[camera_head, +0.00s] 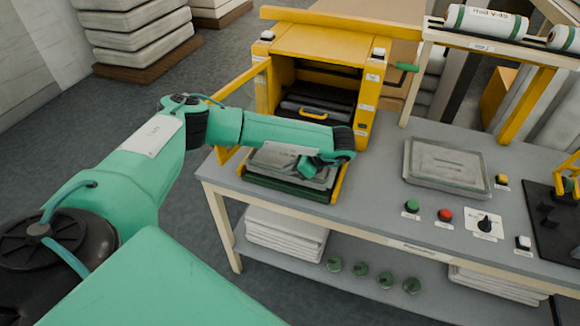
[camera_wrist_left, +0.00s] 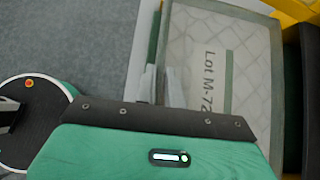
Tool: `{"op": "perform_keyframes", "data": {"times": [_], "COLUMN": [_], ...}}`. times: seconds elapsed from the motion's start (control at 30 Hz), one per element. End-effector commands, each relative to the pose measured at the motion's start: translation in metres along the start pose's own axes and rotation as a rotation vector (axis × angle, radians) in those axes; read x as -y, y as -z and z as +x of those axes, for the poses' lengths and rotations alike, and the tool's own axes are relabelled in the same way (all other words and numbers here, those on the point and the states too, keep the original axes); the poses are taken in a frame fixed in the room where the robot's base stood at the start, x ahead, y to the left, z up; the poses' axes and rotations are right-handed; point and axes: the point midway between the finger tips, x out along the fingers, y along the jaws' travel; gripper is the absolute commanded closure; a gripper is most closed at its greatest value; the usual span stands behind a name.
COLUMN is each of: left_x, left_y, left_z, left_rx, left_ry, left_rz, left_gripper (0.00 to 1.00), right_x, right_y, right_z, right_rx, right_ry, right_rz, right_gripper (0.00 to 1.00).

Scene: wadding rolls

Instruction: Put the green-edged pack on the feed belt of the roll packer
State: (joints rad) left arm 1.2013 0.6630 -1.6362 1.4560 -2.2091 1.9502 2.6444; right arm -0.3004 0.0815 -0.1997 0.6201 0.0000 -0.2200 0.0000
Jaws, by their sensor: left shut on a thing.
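A flat, pale grey wrapped pack (camera_head: 270,160) lies at the mouth of the yellow roll packer (camera_head: 318,45), over the dark green feed belt (camera_head: 285,191) with its yellow side rails. My left gripper (camera_head: 312,168) is at the pack's right part and is shut on it. Whether the pack rests fully on the belt is hard to tell. The pack (camera_wrist_left: 225,60) fills much of the left wrist view, with a "Lot M-7…" label and a green stripe. My green gripper body hides its lower part. My right gripper is not in view.
Another flat pack (camera_head: 447,165) lies on the grey bench to the right. Green and red buttons (camera_head: 445,215) and a dial (camera_head: 485,225) sit near the bench's front edge. White rolls (camera_head: 487,22) lie on the rack above. The packer's yellow door (camera_head: 240,85) stands open at left.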

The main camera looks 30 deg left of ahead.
Motion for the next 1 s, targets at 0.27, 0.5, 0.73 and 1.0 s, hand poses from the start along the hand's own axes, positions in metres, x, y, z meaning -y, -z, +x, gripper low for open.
{"op": "perform_keyframes", "data": {"times": [0.27,0.5,0.73,1.0], "left_x": [0.0,0.0,0.0,0.0], "left_y": [0.006,0.009,0.009,0.007], "left_z": [0.006,0.009,0.009,0.006], "left_rx": [0.001,0.001,0.001,0.0], "left_ry": [0.0,0.0,0.0,0.0], "left_rz": [0.001,0.001,0.001,0.001], "left_gripper": [1.0,1.0,0.68,0.68], "right_x": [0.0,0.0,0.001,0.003], "right_y": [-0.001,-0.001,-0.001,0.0], "right_z": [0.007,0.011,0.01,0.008], "right_rx": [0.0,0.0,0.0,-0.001], "right_ry": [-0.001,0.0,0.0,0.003], "right_rz": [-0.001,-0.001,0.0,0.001], "right_gripper": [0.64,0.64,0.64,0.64]}}
